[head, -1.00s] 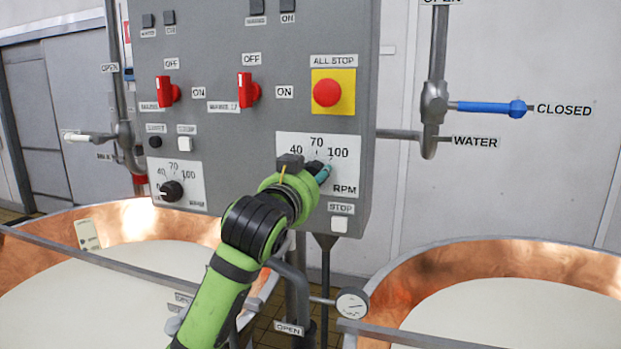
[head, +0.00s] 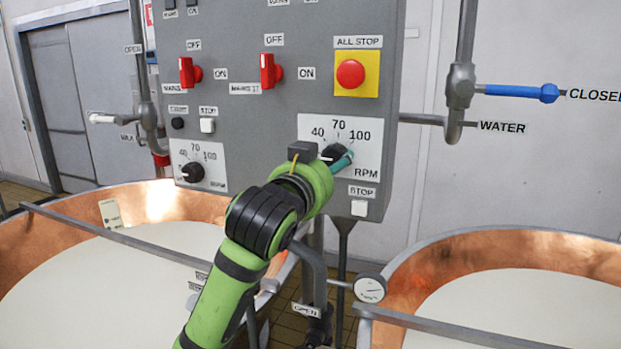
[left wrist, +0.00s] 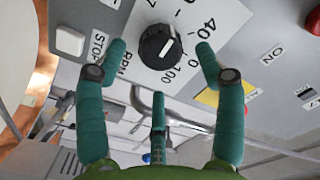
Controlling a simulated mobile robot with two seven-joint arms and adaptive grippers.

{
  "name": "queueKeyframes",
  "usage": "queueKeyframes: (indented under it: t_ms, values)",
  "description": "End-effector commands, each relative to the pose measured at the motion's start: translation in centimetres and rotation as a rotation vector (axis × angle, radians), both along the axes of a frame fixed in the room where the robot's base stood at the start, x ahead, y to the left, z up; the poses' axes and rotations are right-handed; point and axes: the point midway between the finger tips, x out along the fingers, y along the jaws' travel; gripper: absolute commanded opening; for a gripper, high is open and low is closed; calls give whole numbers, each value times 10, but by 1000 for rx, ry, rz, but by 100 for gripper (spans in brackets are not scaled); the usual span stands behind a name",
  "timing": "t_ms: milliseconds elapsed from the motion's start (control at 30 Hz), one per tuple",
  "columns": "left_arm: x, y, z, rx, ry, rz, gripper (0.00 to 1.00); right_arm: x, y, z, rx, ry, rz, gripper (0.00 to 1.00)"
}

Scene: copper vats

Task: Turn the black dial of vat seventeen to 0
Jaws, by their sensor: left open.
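The control panel (head: 240,110) has two black dials on white RPM scales. The right black dial (head: 329,152) is partly hidden by my left gripper (head: 343,160) in the head view. The left wrist view shows this dial (left wrist: 160,46) whole, with a white pointer line on its face. My left gripper (left wrist: 160,62) is open, its teal fingers spread around the dial with gaps visible at both sides. The left black dial (head: 192,172) stands free, its white mark toward the lower left. The vat numbers on the small labels are too blurred to read. My right gripper is out of view.
A red all-stop button (head: 350,74) on yellow and red switches (head: 270,71) sit above the dials. A white stop button (head: 359,208) is just below the right scale. Copper vats (head: 480,255) with rails flank the panel; pipes and a gauge (head: 370,288) are near my arm.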

Motion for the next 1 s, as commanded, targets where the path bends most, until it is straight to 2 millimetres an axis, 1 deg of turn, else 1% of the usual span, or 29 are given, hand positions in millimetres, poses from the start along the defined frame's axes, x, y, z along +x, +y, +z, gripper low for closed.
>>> queueKeyframes:
  t_ms: [33,200,300,433,600,867,933,967,1000]
  values:
    - [-11,4,0,-1,-3,-1,70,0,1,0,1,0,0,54]
    - [-42,14,0,-2,-3,-1,70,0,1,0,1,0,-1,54]
    - [-58,20,0,-2,-2,1,70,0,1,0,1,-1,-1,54]
    - [-72,24,0,-2,0,1,70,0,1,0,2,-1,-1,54]
    - [-79,27,0,-2,1,1,70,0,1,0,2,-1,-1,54]
    - [-79,27,0,-2,1,1,70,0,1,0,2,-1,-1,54]
    - [-79,27,-4,-3,9,3,70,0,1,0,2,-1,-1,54]
    - [-78,28,-9,-5,19,4,70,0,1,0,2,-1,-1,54]
    - [-77,31,-19,-11,41,8,70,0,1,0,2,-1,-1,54]
